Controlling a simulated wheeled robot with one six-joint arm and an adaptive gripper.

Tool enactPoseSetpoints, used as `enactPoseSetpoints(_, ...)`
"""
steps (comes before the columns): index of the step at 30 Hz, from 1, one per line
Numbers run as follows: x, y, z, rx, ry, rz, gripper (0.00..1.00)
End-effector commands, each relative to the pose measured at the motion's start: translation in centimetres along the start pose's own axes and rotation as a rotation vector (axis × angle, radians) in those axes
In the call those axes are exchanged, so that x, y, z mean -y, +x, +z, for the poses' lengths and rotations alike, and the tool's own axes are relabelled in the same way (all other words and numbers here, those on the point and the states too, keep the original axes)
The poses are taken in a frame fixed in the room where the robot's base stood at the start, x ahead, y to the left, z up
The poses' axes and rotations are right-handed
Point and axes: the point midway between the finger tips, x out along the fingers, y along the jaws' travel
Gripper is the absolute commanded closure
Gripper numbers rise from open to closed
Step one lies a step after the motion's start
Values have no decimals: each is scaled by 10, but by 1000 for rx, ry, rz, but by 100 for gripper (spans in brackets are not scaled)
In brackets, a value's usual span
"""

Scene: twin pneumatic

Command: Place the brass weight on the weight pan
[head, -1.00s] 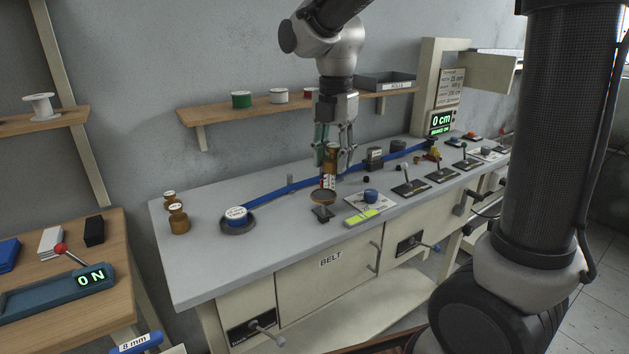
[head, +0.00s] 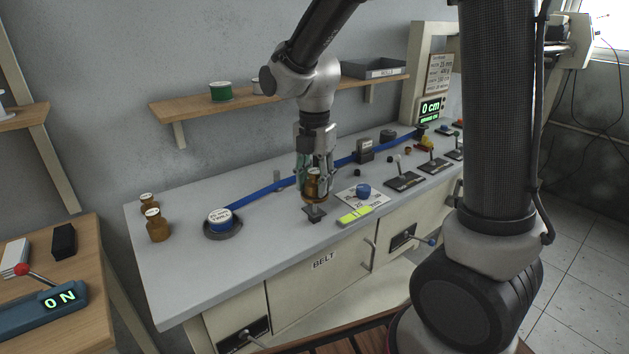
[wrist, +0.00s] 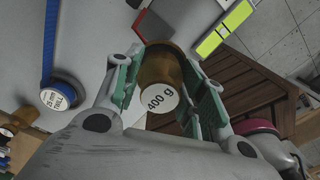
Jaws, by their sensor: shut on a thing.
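The brass weight (head: 313,190) is a brown-gold cylinder with a narrower top. In the wrist view its white label reads 400 g on the brass weight (wrist: 162,66). My gripper (head: 315,179) is shut on it, with a finger on either side; the green-padded fingers also show in the wrist view (wrist: 168,76). The weight is upright or nearly so, right over the small dark stand (head: 314,214) of the weight pan. The pan's round dish is mostly hidden by the weight. I cannot tell whether the weight touches the dish.
Two other brass weights (head: 156,226) stand at the bench's left end. A blue belt (head: 262,192) runs behind my gripper from a labelled roller (head: 221,220).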

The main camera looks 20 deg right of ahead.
Motion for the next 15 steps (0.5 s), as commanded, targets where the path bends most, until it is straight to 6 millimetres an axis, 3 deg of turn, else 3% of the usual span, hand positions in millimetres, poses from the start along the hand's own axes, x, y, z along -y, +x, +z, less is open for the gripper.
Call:
enactPoseSetpoints(11,0,4,0,0,0,0,97)
enactPoseSetpoints(12,0,5,0,0,0,0,56)
enactPoseSetpoints(15,0,4,0,0,0,0,38)
